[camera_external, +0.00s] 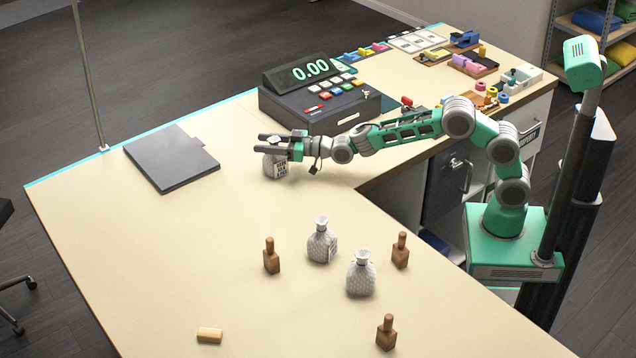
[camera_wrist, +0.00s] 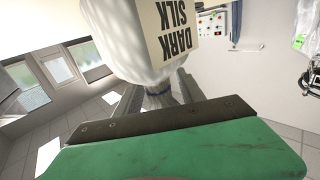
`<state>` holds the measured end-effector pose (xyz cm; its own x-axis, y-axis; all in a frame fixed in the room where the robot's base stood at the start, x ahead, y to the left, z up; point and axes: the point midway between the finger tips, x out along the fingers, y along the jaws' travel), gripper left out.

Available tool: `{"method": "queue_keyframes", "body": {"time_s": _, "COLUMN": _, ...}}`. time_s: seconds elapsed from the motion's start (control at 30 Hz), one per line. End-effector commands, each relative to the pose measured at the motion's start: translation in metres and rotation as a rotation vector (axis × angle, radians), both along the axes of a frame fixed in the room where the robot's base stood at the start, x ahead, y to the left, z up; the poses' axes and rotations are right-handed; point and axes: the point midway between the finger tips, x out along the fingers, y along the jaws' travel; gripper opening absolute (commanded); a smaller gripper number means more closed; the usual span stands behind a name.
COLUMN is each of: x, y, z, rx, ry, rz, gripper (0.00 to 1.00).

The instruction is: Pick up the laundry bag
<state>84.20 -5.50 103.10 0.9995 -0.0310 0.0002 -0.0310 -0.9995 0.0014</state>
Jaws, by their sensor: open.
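Three small tied laundry bags stand on the counter. One bag (camera_external: 270,167) with a printed tag is at my gripper (camera_external: 262,143), on the counter's far side. In the wrist view this bag (camera_wrist: 112,40) is white with a "DARK SILK" label (camera_wrist: 180,28), and its gathered neck (camera_wrist: 158,96) lies between the fingers of my gripper (camera_wrist: 158,90). My fingers are open around the neck, with no clear grip on it. Two patterned grey-white bags, one (camera_external: 321,243) with a tag and another (camera_external: 361,275), stand upright nearer the front, apart from my gripper.
Brown wooden bottle-shaped pieces (camera_external: 271,256) stand around the two front bags. A tan block (camera_external: 210,335) lies at the front left. A dark flat board (camera_external: 170,158) lies left of my gripper. A cash register (camera_external: 318,95) stands close behind it. The counter's left middle is clear.

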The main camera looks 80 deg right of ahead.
Motion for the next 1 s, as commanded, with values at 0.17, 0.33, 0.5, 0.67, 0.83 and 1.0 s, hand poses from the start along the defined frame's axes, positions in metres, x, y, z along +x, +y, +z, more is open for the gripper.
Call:
{"method": "queue_keyframes", "body": {"time_s": 0.17, "x": 0.0016, "y": 0.0002, "z": -0.0004, "rx": 0.001, "ry": 0.001, "rz": 0.0, "gripper": 0.46}}
{"method": "queue_keyframes", "body": {"time_s": 0.33, "x": 0.0014, "y": 0.0004, "z": -0.0004, "rx": 0.001, "ry": 0.001, "rz": 0.001, "gripper": 0.36}}
{"method": "queue_keyframes", "body": {"time_s": 0.5, "x": 0.0013, "y": 0.0004, "z": -0.0003, "rx": 0.001, "ry": 0.001, "rz": 0.001, "gripper": 0.22}}
{"method": "queue_keyframes", "body": {"time_s": 0.67, "x": 0.0013, "y": 0.0004, "z": -0.0003, "rx": 0.001, "ry": 0.001, "rz": 0.001, "gripper": 0.09}}
{"method": "queue_keyframes", "body": {"time_s": 0.83, "x": 0.0013, "y": 0.0004, "z": -0.0003, "rx": 0.001, "ry": 0.001, "rz": 0.001, "gripper": 0.0}}
{"method": "queue_keyframes", "body": {"time_s": 1.0, "x": 0.0012, "y": 0.0004, "z": -0.0003, "rx": 0.001, "ry": 0.001, "rz": 0.001, "gripper": 0.0}}
